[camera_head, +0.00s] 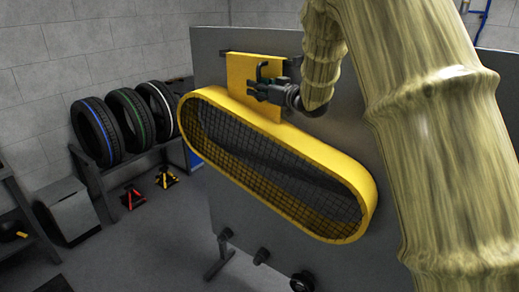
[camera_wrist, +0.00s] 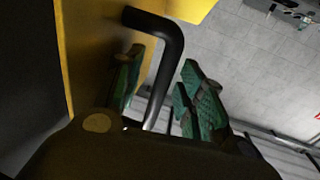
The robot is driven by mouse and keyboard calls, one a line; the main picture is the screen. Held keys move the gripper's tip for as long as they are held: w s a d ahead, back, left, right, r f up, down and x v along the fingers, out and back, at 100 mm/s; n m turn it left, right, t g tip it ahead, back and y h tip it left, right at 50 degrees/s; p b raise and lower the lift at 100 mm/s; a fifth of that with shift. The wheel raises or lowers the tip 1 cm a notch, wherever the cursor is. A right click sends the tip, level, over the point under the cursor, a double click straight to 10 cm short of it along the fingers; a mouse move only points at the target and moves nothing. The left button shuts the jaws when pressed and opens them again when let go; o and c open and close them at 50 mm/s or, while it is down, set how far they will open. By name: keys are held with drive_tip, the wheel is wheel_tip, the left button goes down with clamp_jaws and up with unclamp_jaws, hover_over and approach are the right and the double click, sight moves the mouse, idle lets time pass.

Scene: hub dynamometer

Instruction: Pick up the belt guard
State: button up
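The belt guard (camera_head: 360,188) is a long yellow rounded frame with dark mesh, slanting down to the right in front of a grey panel. A yellow plate (camera_head: 240,80) rises from its top edge and carries a black bent handle, which shows large in the wrist view (camera_wrist: 172,50). My gripper (camera_head: 262,82) is at this handle. In the wrist view, its green-padded fingers (camera_wrist: 162,98) stand on either side of the handle, with visible gaps, so it looks open around it. The guard's mounting behind is hidden.
Tires (camera_head: 130,118) stand on a rack at the left. Red (camera_head: 132,197) and yellow (camera_head: 166,178) stands sit on the floor. A grey cabinet (camera_head: 72,212) is at far left.

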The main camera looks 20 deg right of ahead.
drive_tip(key=shift+w+f, duration=0.1)
drive_tip(key=shift+w, duration=0.15)
drive_tip(key=shift+s+r, duration=0.25)
drive_tip(key=shift+s, duration=0.05)
drive_tip(key=shift+c, duration=1)
drive_tip(key=shift+w+f, duration=0.1)
clamp_jaws()
drive_tip(key=shift+r+b, duration=0.25)
drive_tip(key=shift+b, duration=0.1)
